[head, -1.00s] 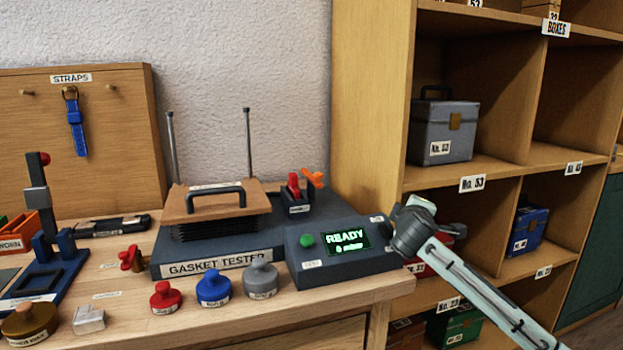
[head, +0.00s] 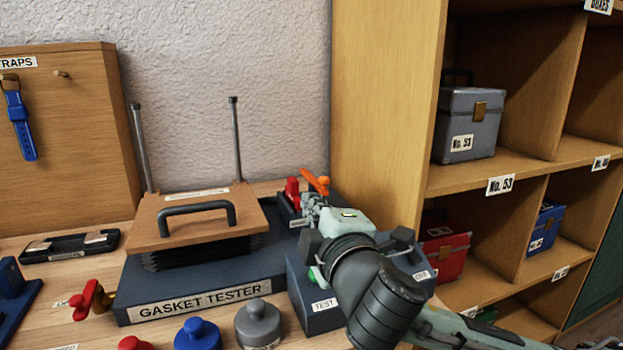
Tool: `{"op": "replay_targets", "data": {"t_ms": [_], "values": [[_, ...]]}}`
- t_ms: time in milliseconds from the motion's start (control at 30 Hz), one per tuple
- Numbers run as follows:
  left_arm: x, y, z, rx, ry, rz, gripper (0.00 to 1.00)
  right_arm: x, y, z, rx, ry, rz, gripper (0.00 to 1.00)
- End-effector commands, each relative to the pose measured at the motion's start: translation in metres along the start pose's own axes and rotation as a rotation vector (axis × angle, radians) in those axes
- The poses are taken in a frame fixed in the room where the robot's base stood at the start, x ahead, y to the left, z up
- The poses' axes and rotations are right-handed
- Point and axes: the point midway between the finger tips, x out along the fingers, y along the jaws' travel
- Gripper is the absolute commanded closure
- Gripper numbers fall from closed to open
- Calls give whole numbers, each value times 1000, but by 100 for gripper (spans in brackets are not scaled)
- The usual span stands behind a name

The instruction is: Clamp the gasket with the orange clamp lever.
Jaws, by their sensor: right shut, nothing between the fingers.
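The gasket tester (head: 200,301) is a dark blue base on the bench. A wooden plate (head: 170,241) with a dark handle lies on a dark bellows-like stack at its left part. The orange clamp lever (head: 316,182) stands at the back right of the tester, beside a red part (head: 292,190). My right gripper (head: 306,207) is shut and empty, its fingers just in front of and below the orange lever; I cannot tell whether they touch it. My right wrist hides the display and most of the control box (head: 320,317). No gasket can be told apart. My left gripper is not in view.
Two upright rods (head: 236,140) rise behind the plate. A wooden shelf (head: 385,120) with a grey box (head: 470,122) and a red box (head: 445,254) stands at the right. Red, blue and grey knobbed weights (head: 258,323) line the front. A red-handled valve (head: 88,300) sits at the left.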

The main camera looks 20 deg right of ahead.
Motion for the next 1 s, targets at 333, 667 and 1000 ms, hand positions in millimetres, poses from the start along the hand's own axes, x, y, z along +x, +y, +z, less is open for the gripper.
{"op": "replay_targets", "data": {"t_ms": [333, 667, 1000], "values": [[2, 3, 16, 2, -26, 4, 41, 2, 0, 0, -1, -1, 0, 100], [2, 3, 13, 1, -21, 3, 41, 52, 1, 1, -1, -3, 2, 100], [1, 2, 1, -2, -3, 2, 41, 106, 0, 19, -4, -6, -1, 100]]}}
